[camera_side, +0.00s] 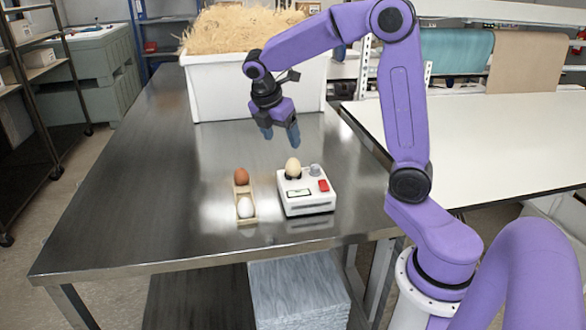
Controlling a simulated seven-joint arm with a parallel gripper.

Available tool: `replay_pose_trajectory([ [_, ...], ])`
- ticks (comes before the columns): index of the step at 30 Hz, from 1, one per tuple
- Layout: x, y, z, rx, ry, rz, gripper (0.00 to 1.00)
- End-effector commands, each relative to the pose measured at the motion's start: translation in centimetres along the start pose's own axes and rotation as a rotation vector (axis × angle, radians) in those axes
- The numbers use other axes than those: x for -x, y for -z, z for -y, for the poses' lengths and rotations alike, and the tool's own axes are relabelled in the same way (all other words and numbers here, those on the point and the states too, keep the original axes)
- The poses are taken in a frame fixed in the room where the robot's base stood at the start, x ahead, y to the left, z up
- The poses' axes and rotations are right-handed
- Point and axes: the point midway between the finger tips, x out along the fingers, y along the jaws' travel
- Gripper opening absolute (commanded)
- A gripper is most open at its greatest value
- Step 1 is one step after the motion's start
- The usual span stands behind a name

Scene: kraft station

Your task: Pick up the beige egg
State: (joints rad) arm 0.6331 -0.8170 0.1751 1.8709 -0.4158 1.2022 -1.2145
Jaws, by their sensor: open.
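The beige egg (293,167) sits upright on top of a small white device (307,204) with a red button and a grey knob, on the metal table. My gripper (282,140) is above and slightly behind the egg in the picture, pointing down, apart from it. Its jaws are open and empty. A brown egg (241,176) and a white egg (246,208) rest in a narrow wooden holder (245,193) just left of the device.
A large white bin (215,95) filled with straw stands at the back of the table (130,215). The table's left side is clear. A white-topped table (470,140) adjoins on the right, behind my arm.

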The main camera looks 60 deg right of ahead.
Motion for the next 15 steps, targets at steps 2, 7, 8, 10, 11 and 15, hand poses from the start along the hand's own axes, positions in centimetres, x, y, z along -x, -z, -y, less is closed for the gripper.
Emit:
replay_pose_trajectory([
  [2,-1.6,0.0,0.1,0.001,0.006,0.001,0.75],
  [7,-4.2,0.0,0.1,0.0,0.004,0.001,0.75],
  [8,-4.5,0.0,0.1,0.001,0.004,0.001,0.75],
  [10,-4.9,0.0,0.1,0.001,0.002,0.0,0.75],
  [11,-5.0,0.0,0.1,0.001,0.002,0.0,0.75],
  [15,-5.9,0.0,0.2,-0.001,0.002,0.0,0.75],
])
